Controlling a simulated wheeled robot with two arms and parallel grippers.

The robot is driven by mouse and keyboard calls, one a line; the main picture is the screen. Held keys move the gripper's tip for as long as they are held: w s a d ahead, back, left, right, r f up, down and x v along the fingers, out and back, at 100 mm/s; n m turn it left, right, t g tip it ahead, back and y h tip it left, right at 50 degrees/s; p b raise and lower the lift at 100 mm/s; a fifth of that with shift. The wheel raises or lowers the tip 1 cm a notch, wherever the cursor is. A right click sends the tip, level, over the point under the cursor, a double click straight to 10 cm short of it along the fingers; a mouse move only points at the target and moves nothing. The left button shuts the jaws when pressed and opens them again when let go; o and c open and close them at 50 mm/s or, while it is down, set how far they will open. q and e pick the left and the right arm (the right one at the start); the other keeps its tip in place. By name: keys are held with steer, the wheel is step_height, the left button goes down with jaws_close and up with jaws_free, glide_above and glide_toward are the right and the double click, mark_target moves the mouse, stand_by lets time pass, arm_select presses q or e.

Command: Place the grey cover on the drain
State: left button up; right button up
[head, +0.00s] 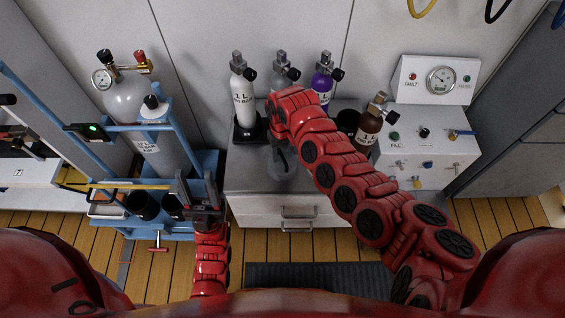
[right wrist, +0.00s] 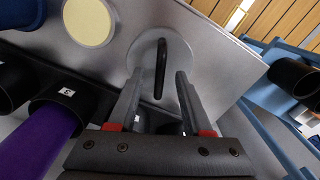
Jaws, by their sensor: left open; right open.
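The grey cover (right wrist: 178,57) is a round disc with an upright black handle, lying flat on the grey counter; it also shows in the head view (head: 283,174). My right gripper (right wrist: 159,76) is open and empty, its fingers on either side of the handle's near end; contact cannot be told. A pale cream disc with a grey rim (right wrist: 89,22) lies on the counter beside the cover; it may be the drain. My right arm hides that part of the counter in the head view. My left gripper (head: 200,198) is open and empty by the blue cart's front right corner.
White (head: 243,100), grey (head: 285,76) and purple (head: 322,82) bottles stand along the counter's back. A brown bottle (head: 369,125) stands beside the gauge panel (head: 437,80). The blue cart (head: 205,165) with a large grey cylinder (head: 165,150) stands left of the counter.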

step_height(320, 180, down, 2)
steer(key=shift+f, duration=0.1)
jaws_close()
stand_by(1.4)
